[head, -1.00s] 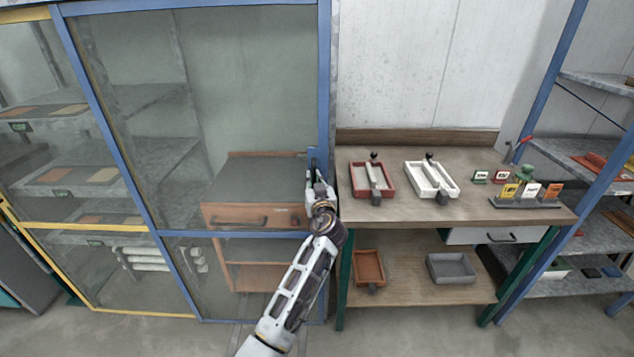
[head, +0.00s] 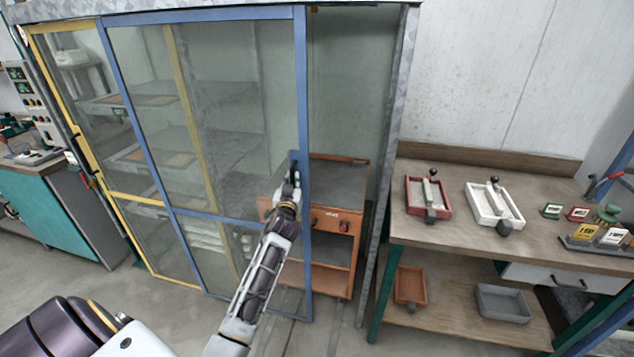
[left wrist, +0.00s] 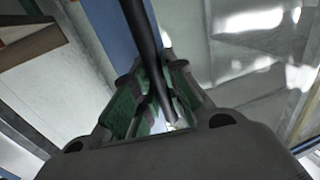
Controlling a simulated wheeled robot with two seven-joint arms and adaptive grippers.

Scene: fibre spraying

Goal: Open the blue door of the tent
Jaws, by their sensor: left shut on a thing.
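The blue-framed sliding door (head: 302,110) of the tent stands partly open in the head view, its clear panel overlapping the yellow-framed door (head: 72,140) on the left. My left gripper (head: 292,178) is at the right upright of the blue frame, at about mid-height. In the left wrist view the left gripper (left wrist: 165,105) is shut around the dark bar handle (left wrist: 142,35) on the blue frame. A gap shows between the blue upright and the tent's grey right post (head: 385,180). My right gripper is not in view.
An orange cart (head: 338,225) stands inside the tent behind the gap. A wooden table (head: 440,230) with red and white trays is to the right. A teal cabinet (head: 85,215) stands at the left. The floor before the tent is clear.

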